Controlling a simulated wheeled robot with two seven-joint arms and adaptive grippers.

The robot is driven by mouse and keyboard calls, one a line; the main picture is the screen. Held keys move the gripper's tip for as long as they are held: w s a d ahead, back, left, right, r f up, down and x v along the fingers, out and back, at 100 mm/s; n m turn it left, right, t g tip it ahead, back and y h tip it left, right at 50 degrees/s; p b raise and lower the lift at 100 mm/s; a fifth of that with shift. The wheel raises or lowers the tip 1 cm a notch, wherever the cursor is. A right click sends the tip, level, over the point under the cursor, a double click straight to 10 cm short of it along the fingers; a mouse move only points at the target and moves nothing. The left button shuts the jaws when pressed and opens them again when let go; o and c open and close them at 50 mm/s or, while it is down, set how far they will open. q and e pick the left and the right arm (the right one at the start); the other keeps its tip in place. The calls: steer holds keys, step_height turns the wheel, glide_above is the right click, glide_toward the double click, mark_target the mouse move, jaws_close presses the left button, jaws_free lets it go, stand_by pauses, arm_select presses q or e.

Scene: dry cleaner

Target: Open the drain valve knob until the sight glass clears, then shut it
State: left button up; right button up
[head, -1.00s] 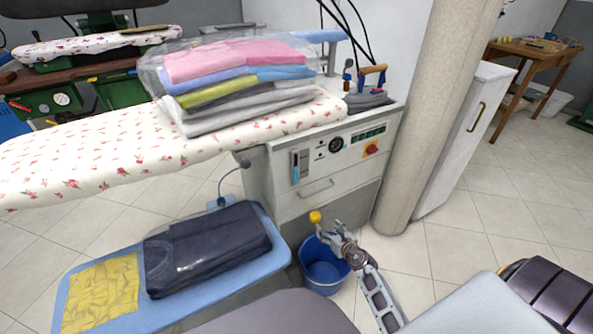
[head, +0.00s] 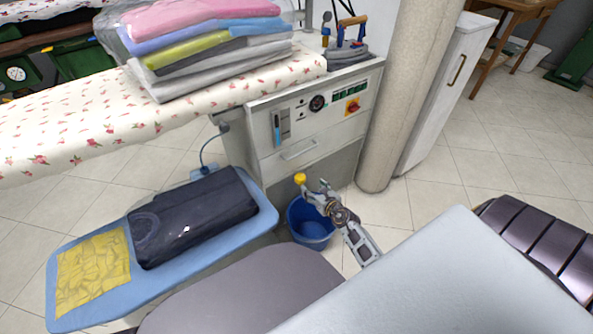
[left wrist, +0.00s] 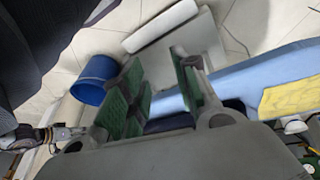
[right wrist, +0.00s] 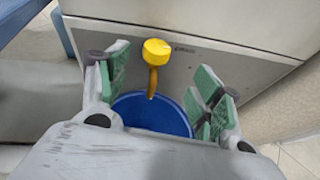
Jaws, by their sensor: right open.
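The yellow drain valve knob (head: 300,178) sits low on the front of the white ironing unit. In the right wrist view the knob (right wrist: 157,50) shows with a yellow spout below it, between and beyond the fingers. My right gripper (head: 317,186) is open just beside the knob, apart from it. The sight glass (head: 277,130) is a narrow upright strip on the unit's panel, showing blue. The blue bucket (head: 312,226) stands on the floor beneath the knob. My left gripper (left wrist: 160,85) shows in its own wrist view with fingers apart, nothing between them.
A padded blue board (head: 262,228) with a dark folded garment (head: 190,215) and yellow cloth (head: 92,272) lies left of the bucket. A beige column (head: 400,100) stands right of the unit. Folded laundry (head: 200,40) and an iron (head: 346,45) are above.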

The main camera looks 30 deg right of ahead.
mark_target(302, 182)
arm_select(q)
steer(key=w+d+f+n+t+h+b, duration=0.1)
steer(key=f+b, duration=0.6)
steer(key=f, duration=0.7)
steer(key=shift+w+d+f+t+h, duration=0.2)
steer(key=shift+d+t+h, duration=0.5)
steer(key=shift+d, duration=0.55)
arm_select(e)
steer(key=s+a+f+n+t+h, duration=0.1)
steer(key=s+f+t, duration=0.2)
steer(key=f+t, duration=0.1)
steer(key=shift+s+a+f, duration=0.2)
steer(key=shift+f, duration=0.5)
